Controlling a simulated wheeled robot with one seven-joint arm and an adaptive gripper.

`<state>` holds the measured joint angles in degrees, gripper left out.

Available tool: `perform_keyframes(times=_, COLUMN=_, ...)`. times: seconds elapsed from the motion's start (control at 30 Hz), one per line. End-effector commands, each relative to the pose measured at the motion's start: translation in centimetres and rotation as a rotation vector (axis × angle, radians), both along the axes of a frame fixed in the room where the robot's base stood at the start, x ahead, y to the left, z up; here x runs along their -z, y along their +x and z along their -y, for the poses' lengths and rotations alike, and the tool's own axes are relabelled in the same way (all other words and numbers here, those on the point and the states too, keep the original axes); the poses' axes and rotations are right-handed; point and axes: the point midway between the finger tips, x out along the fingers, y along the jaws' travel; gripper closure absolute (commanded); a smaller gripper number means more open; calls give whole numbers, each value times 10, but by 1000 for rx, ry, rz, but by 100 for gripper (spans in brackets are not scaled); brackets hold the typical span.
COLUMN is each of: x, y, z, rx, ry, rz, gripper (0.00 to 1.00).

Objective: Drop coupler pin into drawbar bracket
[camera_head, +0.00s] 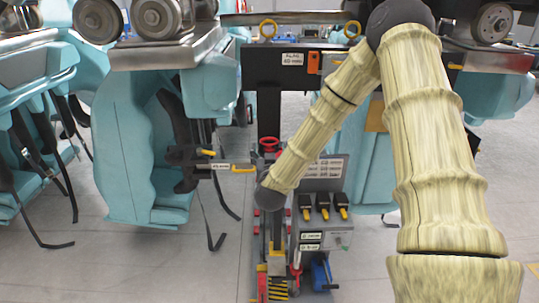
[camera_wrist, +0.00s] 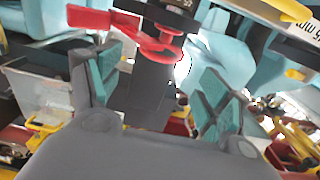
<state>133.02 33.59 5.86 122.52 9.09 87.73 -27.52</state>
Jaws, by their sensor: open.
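My gripper (camera_wrist: 150,78) is open in the wrist view, with its teal-padded fingers apart on both sides of a dark grey upright part. A red looped piece (camera_wrist: 98,19) lies across the top of that part, above the fingers; it may be the coupler pin's handle, but I cannot tell surely. In the head view a red ring (camera_head: 269,144) shows on the dark post. My forearm and its dark joint hide my gripper there. I cannot make out the drawbar bracket surely; a labelled bar with a yellow end (camera_head: 243,169) sits left of the post.
Teal coaster seats (camera_head: 143,145) with hanging straps flank the post. A grey panel with black and yellow switches (camera_head: 323,207) stands right of it. Train wheels (camera_head: 158,17) and a metal chassis are overhead. Grey floor is open at lower left. A clear bin (camera_wrist: 38,90) shows in the wrist view.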

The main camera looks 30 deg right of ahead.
Motion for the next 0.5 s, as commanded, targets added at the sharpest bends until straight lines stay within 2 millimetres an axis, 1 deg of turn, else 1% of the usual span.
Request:
perform_keyframes(times=0.1, x=-3, y=15, z=11, rx=2, ry=1, rz=1, gripper=22)
perform_keyframes(times=0.3, x=-2, y=39, z=25, rx=0, ry=1, rz=0, gripper=22)
perform_keyframes(times=0.5, x=-1, y=55, z=35, rx=0, ry=1, rz=0, gripper=22)
